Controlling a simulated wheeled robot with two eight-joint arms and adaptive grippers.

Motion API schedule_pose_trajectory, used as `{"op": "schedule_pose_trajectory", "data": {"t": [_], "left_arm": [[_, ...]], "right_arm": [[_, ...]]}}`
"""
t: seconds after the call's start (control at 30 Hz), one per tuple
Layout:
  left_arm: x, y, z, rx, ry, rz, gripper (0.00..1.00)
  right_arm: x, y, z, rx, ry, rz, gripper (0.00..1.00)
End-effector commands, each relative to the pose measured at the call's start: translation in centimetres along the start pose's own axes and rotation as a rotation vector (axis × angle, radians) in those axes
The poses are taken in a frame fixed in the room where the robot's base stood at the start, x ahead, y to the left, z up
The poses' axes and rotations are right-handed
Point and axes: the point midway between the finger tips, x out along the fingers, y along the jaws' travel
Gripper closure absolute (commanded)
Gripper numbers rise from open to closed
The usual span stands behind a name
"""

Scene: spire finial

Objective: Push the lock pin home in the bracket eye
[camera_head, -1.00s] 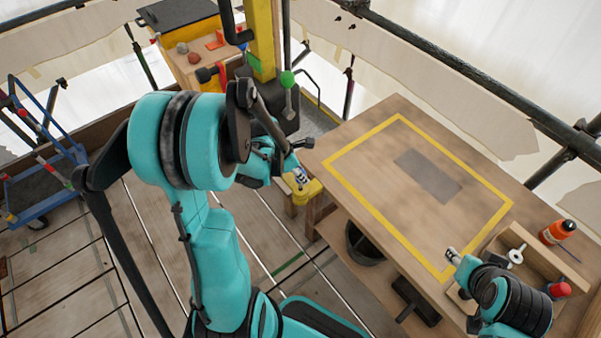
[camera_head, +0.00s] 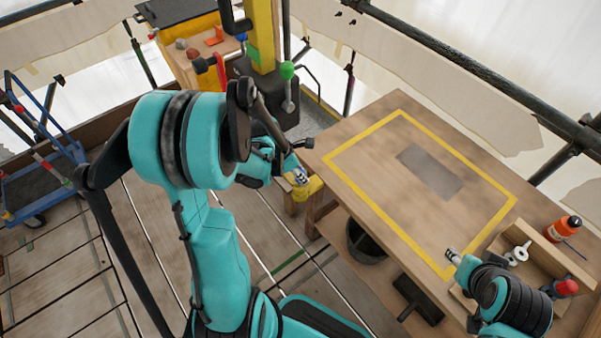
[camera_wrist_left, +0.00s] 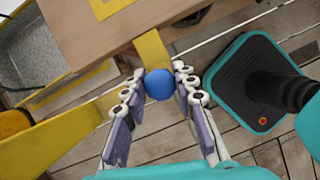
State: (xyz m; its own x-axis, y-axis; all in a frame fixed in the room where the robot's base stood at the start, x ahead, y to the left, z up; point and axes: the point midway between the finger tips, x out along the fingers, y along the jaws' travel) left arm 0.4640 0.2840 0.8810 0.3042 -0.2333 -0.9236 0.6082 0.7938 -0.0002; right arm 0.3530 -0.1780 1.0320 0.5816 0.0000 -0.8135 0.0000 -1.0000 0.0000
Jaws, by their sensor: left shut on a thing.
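In the left wrist view a round blue knob (camera_wrist_left: 159,84), which looks like the head of the lock pin, sits between the fingertips of my left gripper (camera_wrist_left: 157,88). The gripper is shut on it. The shank of the pin is hidden. A yellow strip (camera_wrist_left: 152,48) lies just beyond the knob, by the table edge; I cannot tell whether it is the bracket. In the head view my left gripper (camera_head: 300,176) is beside a yellow part (camera_head: 309,188) at the table's near left corner. The bracket eye cannot be made out. My right gripper (camera_head: 452,255) is over the table's front edge, its jaws too small to judge.
The wooden table (camera_head: 365,140) has a yellow outline and a grey patch, and its top is largely clear. A wooden tray (camera_head: 540,251) with small parts and an orange bottle (camera_head: 562,229) are at the right. A dark bucket (camera_head: 365,243) stands below. A yellow post (camera_head: 262,35) rises behind.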

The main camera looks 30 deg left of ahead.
Motion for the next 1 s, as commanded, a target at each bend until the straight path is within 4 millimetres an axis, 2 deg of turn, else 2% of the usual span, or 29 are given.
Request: {"op": "schedule_pose_trajectory", "data": {"t": [1.0], "left_arm": [[2.5, 0.0, -1.0, 0.000, 0.000, 0.000, 1.00]], "right_arm": [[2.1, 0.0, 1.5, 0.000, 0.000, 0.000, 0.60]]}}
